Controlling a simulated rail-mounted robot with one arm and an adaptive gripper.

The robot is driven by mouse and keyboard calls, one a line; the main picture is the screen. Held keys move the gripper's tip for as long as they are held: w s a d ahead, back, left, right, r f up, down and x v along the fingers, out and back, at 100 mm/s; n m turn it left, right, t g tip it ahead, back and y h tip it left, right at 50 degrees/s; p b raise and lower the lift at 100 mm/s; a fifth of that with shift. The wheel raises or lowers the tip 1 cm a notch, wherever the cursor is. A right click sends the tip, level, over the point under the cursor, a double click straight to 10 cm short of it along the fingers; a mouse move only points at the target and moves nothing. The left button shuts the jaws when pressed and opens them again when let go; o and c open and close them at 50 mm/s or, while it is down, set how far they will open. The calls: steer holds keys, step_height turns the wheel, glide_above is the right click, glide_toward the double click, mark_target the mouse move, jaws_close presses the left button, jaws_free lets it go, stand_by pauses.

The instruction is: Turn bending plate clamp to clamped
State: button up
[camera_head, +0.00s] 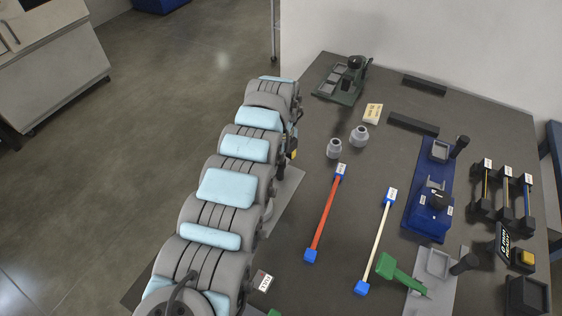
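A long blue fixture plate (423,222) lies on the right half of the dark table. A black knob (438,199) stands on it between small white labels, too small to read. A grey square holder and a black post are at its far end. I cannot tell for certain whether this knob is the bending plate clamp, or which way it is set. My arm, grey with light blue pads, rises along the left side of the table. My gripper does not show clearly, and nothing of mine touches the blue plate.
A red cable sample (326,217) and a cream one (377,240) lie left of the plate. A grey plate (436,291) with a green part (399,273) is in front. Black stands (505,190) with cables stand right. A green fixture (343,82) is at the back.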

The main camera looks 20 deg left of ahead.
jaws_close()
steer(key=shift+p, duration=0.3)
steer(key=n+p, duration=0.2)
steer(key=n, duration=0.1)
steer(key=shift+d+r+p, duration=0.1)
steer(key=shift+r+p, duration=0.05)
steer(key=shift+p, duration=0.2)
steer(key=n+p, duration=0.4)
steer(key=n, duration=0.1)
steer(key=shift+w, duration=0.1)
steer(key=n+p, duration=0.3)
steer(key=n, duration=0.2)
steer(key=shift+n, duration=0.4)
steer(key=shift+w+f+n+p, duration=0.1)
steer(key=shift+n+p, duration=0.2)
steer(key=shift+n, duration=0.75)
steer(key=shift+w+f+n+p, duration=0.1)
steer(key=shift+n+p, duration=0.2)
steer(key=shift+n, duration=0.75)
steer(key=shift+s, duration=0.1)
